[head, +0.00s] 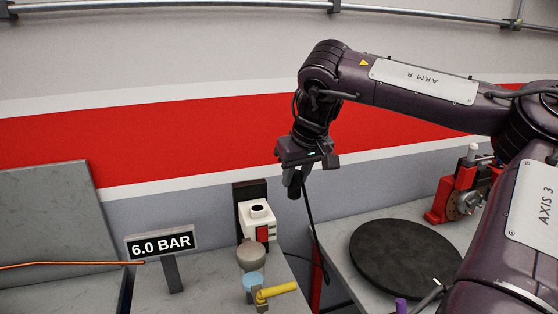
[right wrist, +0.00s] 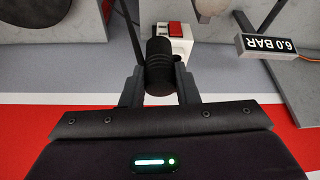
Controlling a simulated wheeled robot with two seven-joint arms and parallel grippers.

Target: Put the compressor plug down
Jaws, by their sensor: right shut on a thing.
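My right gripper (head: 297,172) is shut on the black compressor plug (head: 294,190) and holds it in the air, to the right of and above the white socket box. In the right wrist view the plug (right wrist: 159,68) sits between the two fingers. A black cable (head: 308,215) hangs from the plug down behind the bench. The white socket box (head: 257,217) has a round dark opening on top and a red switch (head: 262,233) on its front. The box also shows in the right wrist view (right wrist: 176,36), partly hidden by the plug. My left gripper is not in view.
A 6.0 BAR sign (head: 161,242) stands on the left bench. A grey round cap (head: 251,256) and a yellow-handled valve (head: 275,291) are in front of the box. A black round mat (head: 405,258) and a red device (head: 461,187) are on the right bench. A gap separates the benches.

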